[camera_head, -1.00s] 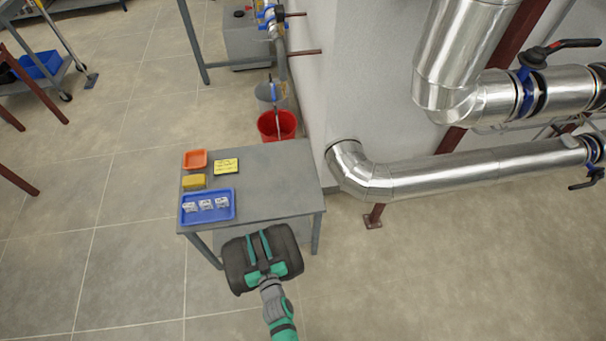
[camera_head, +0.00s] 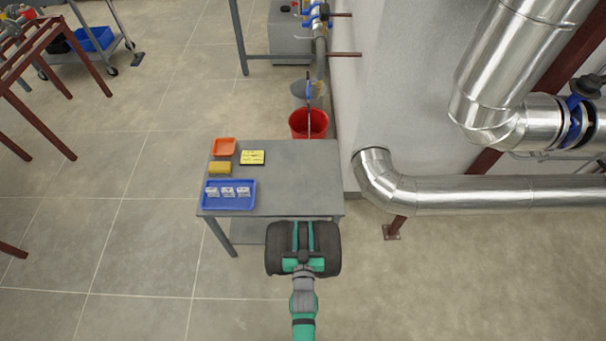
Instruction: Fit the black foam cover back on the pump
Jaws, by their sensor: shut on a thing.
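The black foam cover (camera_head: 327,240) is a dark rounded shell in front of the small grey table's near edge. My gripper (camera_head: 303,240), with green fingers, is shut on the cover, one finger on each side of its middle ridge. The cover appears held in the air; its underside is hidden. I cannot make out the pump with certainty in this view.
The small grey table (camera_head: 300,178) holds a blue tray (camera_head: 229,207) with white packets, a yellow block (camera_head: 220,168), an orange tray (camera_head: 224,147) and a yellow label (camera_head: 252,157). A red bucket (camera_head: 308,124) stands behind.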

